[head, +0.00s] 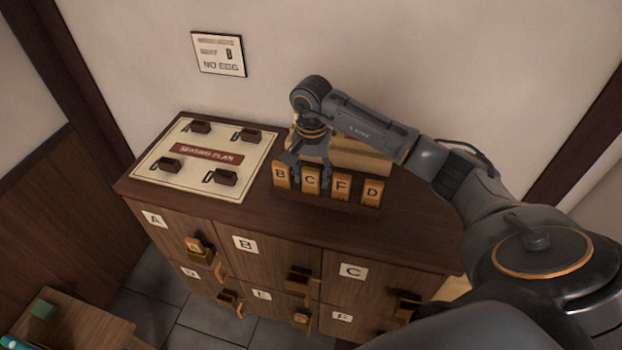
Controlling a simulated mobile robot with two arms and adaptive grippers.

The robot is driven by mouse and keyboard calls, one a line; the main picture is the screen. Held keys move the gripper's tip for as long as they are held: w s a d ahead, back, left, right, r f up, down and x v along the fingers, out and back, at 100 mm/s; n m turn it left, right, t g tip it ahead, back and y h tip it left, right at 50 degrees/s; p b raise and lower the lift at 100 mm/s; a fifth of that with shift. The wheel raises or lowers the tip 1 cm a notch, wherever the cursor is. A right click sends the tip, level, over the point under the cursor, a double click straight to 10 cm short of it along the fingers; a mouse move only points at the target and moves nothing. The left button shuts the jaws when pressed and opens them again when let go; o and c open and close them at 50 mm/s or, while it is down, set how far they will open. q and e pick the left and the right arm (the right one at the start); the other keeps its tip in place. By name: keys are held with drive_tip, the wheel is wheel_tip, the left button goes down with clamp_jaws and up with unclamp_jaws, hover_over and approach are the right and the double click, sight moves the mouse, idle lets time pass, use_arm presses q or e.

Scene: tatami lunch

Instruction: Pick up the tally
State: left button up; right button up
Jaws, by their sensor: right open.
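Several orange wooden tallies stand upright in a row in a dark rack on the cabinet top. They are lettered B (281,175), C (311,181), F (341,186) and D (372,191). Another tally, marked A (195,246), sits at the front of drawer A. My right gripper (309,170) points down at the row, its fingers open around the upper part of the C tally or just in front of it. I cannot tell whether they touch it. My left gripper is not in view.
The wooden cabinet (420,235) has lettered drawers with dark lock blocks on their fronts. A seating plan board (158,178) with several dark blocks lies left of the rack. A pale wooden box (365,159) stands behind the rack. A wall sign (218,54) hangs above.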

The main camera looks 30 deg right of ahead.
drive_tip(key=shift+f, duration=0.1)
drive_tip(key=c, duration=0.9)
